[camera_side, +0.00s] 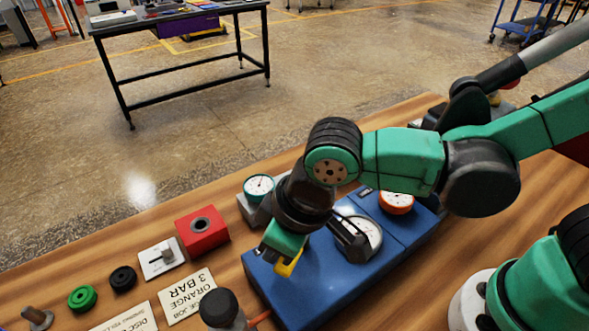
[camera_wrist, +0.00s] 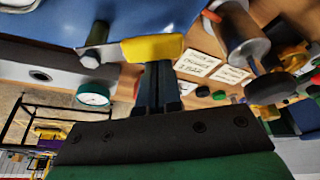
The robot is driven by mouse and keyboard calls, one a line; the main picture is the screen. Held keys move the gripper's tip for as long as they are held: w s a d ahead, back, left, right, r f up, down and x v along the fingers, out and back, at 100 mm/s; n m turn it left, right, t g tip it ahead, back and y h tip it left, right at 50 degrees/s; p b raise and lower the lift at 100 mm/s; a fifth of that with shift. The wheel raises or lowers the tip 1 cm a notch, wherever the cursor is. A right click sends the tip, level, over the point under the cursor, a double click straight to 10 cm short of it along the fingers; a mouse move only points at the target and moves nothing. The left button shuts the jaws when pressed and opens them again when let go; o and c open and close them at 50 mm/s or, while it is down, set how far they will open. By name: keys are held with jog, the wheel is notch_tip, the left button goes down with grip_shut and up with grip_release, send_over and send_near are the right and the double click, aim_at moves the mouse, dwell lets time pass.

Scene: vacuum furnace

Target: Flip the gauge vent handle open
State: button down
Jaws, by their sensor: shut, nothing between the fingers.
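The yellow piece that looks like the vent handle (camera_side: 289,264) shows just below my gripper, at the near left part of the blue housing (camera_side: 300,288). In the wrist view the yellow handle (camera_wrist: 152,48) lies crosswise beside a grey metal stub (camera_wrist: 95,45). My gripper's fingers (camera_wrist: 158,72) are shut with nothing between them. Their tips are close against the yellow handle, overlapping its edge in the picture; I cannot tell whether they touch. In the side view the fingers are mostly hidden behind the gripper body.
A white dial gauge (camera_side: 364,237) and an orange-rimmed gauge (camera_side: 396,202) sit on the blue housing. A teal gauge (camera_side: 259,187) stands behind. A red block (camera_side: 203,234), switch plate (camera_side: 161,258), knobs and placards (camera_side: 187,296) lie left. A black-topped post (camera_side: 218,308) stands in front.

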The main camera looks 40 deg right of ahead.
jog(key=s+n, duration=0.1)
jog(key=n, duration=0.1)
jog(key=s+d+n+g+y, duration=0.1)
jog(key=n, duration=0.2)
jog(key=shift+s+d, duration=0.15)
jog(key=shift+s, duration=0.05)
jog(key=n, duration=0.1)
jog(key=d+n+g, duration=0.1)
jog(key=n, duration=0.1)
jog(key=s+n, duration=0.1)
jog(key=n, duration=0.1)
jog(key=shift+s+d+g+y, duration=0.1)
jog(key=shift+d+g+y, duration=0.2)
jog(key=shift+d+g, duration=0.1)
jog(key=shift+s+d, duration=0.1)
jog(key=shift+d, duration=0.15)
jog(key=a, duration=0.3)
jog(key=shift+a, duration=0.3)
jog(key=shift+a+r, duration=0.2)
jog(key=shift+r, duration=0.05)
jog(key=v, duration=0.9)
jog(key=shift+d+r, duration=0.2)
jog(key=shift+r, duration=0.05)
